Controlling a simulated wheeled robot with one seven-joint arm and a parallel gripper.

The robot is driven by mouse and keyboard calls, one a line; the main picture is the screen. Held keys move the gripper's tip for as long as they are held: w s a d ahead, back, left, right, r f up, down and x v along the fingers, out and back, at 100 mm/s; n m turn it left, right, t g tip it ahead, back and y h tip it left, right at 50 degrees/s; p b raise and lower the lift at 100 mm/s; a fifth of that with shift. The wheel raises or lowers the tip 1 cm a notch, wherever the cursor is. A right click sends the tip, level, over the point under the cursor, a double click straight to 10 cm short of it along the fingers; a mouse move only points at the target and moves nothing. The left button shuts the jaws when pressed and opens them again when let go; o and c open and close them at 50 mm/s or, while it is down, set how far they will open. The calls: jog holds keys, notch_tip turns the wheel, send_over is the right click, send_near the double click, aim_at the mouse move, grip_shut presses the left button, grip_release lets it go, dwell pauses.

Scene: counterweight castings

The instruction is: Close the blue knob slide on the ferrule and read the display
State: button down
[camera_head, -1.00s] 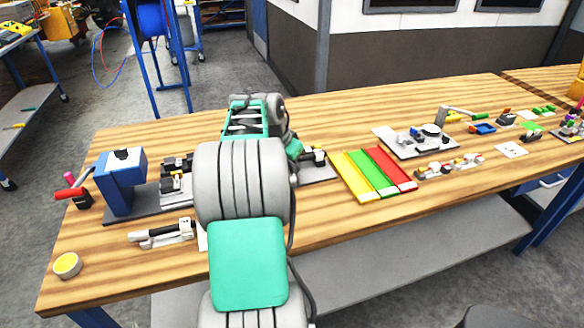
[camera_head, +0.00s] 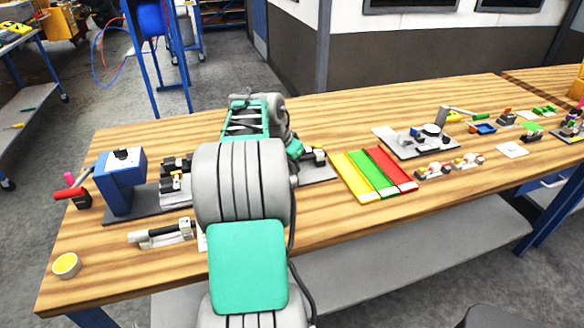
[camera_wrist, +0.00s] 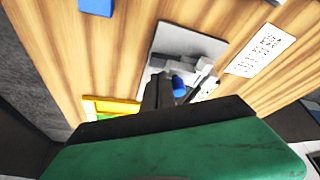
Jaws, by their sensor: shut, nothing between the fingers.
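In the wrist view a small blue knob (camera_wrist: 179,86) sits beside pale grey blocks (camera_wrist: 184,70) on a grey plate (camera_wrist: 190,38). My gripper (camera_wrist: 159,90) is shut and empty, its dark fingers just left of the blue knob. I cannot tell whether they touch it. A pale piece with small dark marks (camera_wrist: 206,90) lies right of the knob, partly hidden by my gripper body. I cannot tell whether it is the display, and no reading is legible. In the head view my arm hides the gripper and the knob.
A printed white card (camera_wrist: 262,50) lies right of the plate. Fixtures stand farther right. The front middle is clear.

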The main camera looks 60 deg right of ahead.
notch_tip(320, 180, up, 7)
jog(key=p, duration=0.4)
dwell(0.4)
jog(key=w+a+r+n+t, duration=0.1)
jog(key=w+a+n, duration=0.35)
jog(key=a, duration=0.45)
jog(key=w+a+r+n+t+y, duration=0.1)
jog(key=w+a+n+t, duration=0.3)
jog(key=a, duration=0.6)
jog(key=w+a+r+n+g, duration=0.1)
jog(key=w+a+n, duration=0.2)
jog(key=w+a, duration=0.45)
jog(key=s+a+f+n+y, duration=0.1)
jog(key=s+a+n, duration=0.1)
jog(key=a, duration=0.6)
jog(key=s+a+f+n+y, duration=0.1)
jog(key=s+a+n, duration=0.2)
jog(key=a, duration=0.5)
jog(key=s+a+f+n+t+y, duration=0.1)
jog(key=s+a+n, duration=0.2)
jog(key=a+n, duration=0.2)
jog(key=a, duration=0.3)
jog(key=shift+f, duration=0.35)
